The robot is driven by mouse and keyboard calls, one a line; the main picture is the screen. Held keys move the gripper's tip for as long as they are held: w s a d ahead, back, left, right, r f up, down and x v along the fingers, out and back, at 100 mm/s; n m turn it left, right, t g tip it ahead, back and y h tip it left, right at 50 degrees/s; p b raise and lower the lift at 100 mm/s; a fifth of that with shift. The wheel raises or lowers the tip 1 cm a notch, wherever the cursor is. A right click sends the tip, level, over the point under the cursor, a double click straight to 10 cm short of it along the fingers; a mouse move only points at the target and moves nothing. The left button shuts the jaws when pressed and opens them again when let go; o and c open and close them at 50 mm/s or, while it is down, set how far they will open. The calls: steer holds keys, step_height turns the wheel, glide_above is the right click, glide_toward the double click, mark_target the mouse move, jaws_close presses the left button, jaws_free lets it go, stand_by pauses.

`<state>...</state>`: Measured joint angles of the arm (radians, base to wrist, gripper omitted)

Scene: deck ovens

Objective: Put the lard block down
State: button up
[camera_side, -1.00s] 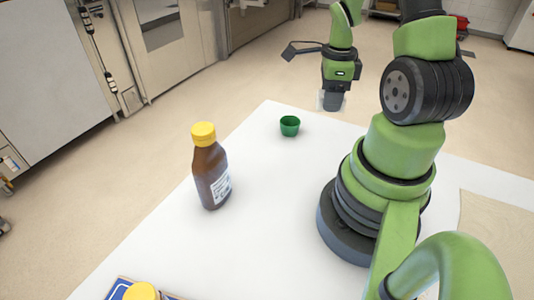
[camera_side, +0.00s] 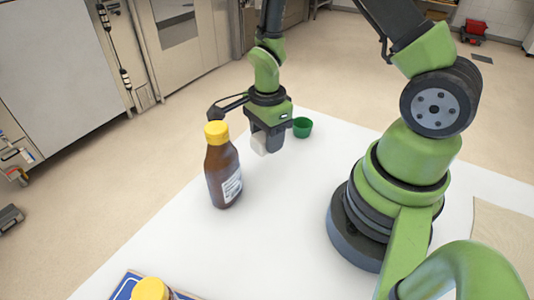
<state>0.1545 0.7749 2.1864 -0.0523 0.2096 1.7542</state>
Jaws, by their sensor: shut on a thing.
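My gripper (camera_side: 264,142) is low over the white table, behind and to the right of the brown bottle. It is shut on a pale block, the lard block (camera_side: 258,144), of which only a small part shows at the left of the jaws. The jaws hide most of the block. I cannot tell whether the block touches the table.
The brown bottle with a yellow cap (camera_side: 223,172) stands upright close to my gripper's left. A green cup (camera_side: 302,127) is just right of the gripper. Another yellow cap (camera_side: 150,289) and a blue item (camera_side: 121,286) are at the front edge. The white table (camera_side: 275,225) is clear in the middle.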

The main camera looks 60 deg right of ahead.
mark_target(267, 164)
steer(key=shift+f, duration=2.4)
steer(key=o, duration=1)
steer(key=shift+f, duration=0.15)
steer(key=shift+c, duration=0.2)
